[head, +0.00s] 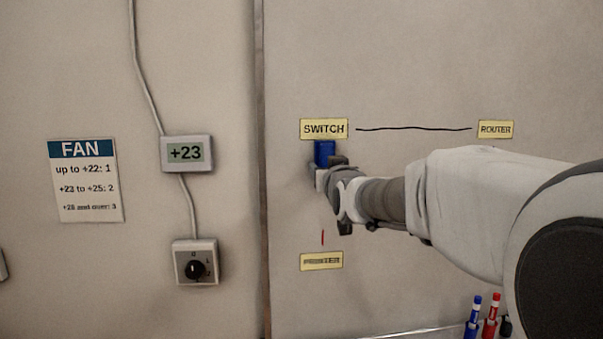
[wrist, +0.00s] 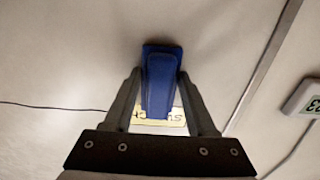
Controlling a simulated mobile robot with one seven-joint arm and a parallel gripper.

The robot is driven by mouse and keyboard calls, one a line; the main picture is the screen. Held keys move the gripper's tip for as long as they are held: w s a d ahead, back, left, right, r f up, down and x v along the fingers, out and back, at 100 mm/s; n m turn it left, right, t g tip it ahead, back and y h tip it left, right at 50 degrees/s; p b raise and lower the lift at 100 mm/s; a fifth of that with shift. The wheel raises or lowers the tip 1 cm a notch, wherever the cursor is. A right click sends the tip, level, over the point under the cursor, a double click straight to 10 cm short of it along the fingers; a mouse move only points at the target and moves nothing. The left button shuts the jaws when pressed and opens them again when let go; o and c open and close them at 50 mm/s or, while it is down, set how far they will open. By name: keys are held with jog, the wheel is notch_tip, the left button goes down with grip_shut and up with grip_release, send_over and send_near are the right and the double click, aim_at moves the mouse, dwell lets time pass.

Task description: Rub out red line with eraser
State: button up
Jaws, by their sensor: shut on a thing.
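My gripper (head: 325,168) is shut on a blue eraser (head: 325,151), just below the yellow SWITCH label (head: 324,129) on the board. In the wrist view the eraser (wrist: 160,80) sits between the two fingers and seems to be against the board; exact contact is hard to tell. A short piece of red line (head: 323,237) shows below my gripper, just above a lower yellow label (head: 321,261), whose text is hard to read. The stretch between this red piece and the SWITCH label is partly hidden by my gripper.
A black line (head: 413,128) runs from the SWITCH label to the ROUTER label (head: 495,129). Blue and red markers (head: 489,318) stand at the lower right by a tray edge. Left of the board's frame are a +23 display (head: 187,153), a dial (head: 195,263) and a FAN sheet (head: 86,181).

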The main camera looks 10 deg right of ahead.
jog(key=shift+r+p, duration=0.35)
jog(key=shift+r, duration=1)
notch_tip(320, 180, down, 23)
jog(key=b, duration=2.4)
jog(key=shift+b, duration=0.3)
jog(key=shift+r, duration=0.1)
jog(key=b, duration=0.2)
send_near(322, 247)
jog(key=shift+w, duration=0.35)
jog(key=shift+s, duration=0.1)
jog(key=s, duration=0.2)
jog(key=shift+s, duration=0.4)
